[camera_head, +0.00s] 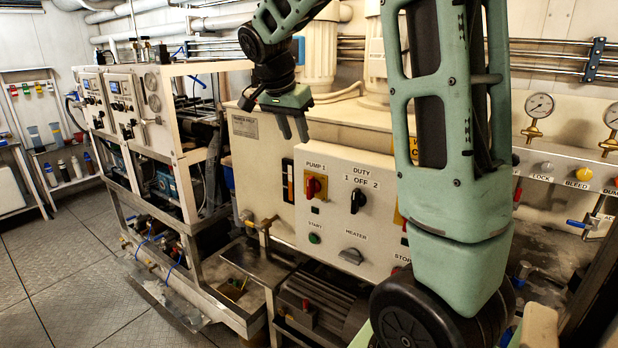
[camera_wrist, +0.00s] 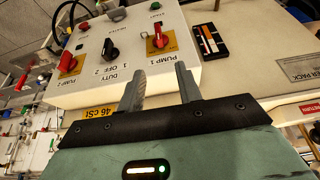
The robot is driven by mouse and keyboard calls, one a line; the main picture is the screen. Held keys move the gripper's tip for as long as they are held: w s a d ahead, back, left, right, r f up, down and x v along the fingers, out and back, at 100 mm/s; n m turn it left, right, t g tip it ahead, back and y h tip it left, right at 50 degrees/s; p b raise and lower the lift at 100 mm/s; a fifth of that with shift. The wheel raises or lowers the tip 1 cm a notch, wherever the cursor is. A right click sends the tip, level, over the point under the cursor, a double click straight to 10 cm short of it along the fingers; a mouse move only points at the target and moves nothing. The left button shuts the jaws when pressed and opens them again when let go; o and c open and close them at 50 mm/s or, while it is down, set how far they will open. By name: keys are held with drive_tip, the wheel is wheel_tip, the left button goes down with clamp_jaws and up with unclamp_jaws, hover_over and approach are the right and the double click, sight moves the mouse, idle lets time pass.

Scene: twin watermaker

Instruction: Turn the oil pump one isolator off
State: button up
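The pump 1 isolator (camera_head: 313,187) is a red rotary handle on a yellow plate, at the upper left of the cream control box under the label PUMP 1. Its handle looks roughly upright along the panel. In the wrist view the panel appears upside down, and the isolator (camera_wrist: 157,40) shows just beyond the fingertips. My gripper (camera_head: 294,137) is open and empty, above and slightly left of the isolator, apart from it. In the wrist view both fingers (camera_wrist: 160,70) stand apart with nothing between them. A second red handle, pump 2 (camera_wrist: 70,62), is mostly hidden by my arm in the head view.
The black duty switch (camera_head: 357,200) is right of the isolator. A green start button (camera_head: 314,239) and grey heater switch (camera_head: 351,256) are below. A black-and-orange device (camera_head: 288,182) is to the left. Pipes and gauges (camera_head: 540,105) line the right wall. Floor at left is clear.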

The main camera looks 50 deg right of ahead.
sight(309, 178)
drive_tip(key=p+x, duration=0.3)
drive_tip(key=x, duration=1.4)
drive_tip(key=shift+s+a+f, duration=0.1)
drive_tip(key=shift+s+a, duration=0.05)
drive_tip(key=shift+c, duration=0.3)
clamp_jaws()
